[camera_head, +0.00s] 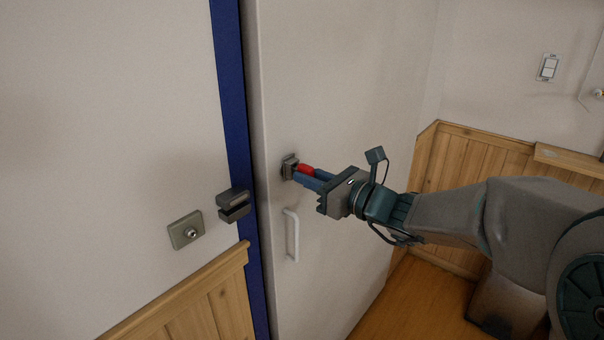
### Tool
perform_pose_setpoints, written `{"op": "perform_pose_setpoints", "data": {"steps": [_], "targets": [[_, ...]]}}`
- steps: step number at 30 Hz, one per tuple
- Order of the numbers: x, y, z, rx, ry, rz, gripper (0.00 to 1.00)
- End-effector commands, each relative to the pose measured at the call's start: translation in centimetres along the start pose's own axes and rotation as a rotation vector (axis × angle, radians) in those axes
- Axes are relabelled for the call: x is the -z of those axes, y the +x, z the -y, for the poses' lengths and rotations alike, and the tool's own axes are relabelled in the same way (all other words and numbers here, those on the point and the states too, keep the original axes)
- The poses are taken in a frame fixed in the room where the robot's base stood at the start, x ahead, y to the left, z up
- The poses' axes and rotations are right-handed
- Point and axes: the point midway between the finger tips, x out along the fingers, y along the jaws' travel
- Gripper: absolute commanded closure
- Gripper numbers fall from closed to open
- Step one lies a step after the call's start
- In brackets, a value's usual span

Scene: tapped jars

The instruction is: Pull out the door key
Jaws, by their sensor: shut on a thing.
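The door (335,95) is a pale panel just right of a blue frame. A small grey lock (288,165) sits on it above a white handle (292,235). A red piece, which looks like the head of the door key (306,169), is right at the lock. My gripper (308,177) reaches in from the right and is shut on the red key head. The key's shaft is hidden, so I cannot tell how far it is in the lock.
A grey latch piece (234,205) juts from the blue frame (233,100) left of the door. A green plate with a round knob (186,231) is on the left wall. A light switch (547,67) is on the right wall, above wood panelling (480,160).

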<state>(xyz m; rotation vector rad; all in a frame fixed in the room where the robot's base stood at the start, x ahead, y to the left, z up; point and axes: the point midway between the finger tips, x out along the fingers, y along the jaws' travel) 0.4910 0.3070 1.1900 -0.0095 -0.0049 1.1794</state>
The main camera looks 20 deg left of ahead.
Motion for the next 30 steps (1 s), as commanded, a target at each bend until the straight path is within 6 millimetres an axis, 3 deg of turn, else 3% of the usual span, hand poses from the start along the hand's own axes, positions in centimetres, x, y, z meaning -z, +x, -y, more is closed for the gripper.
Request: {"op": "perform_pose_setpoints", "data": {"steps": [17,30], "targets": [[0.0,-0.5,0.0,-0.001,-0.001,0.001,1.0],[-0.1,-2.3,0.0,0.001,-0.001,0.001,1.0]]}}
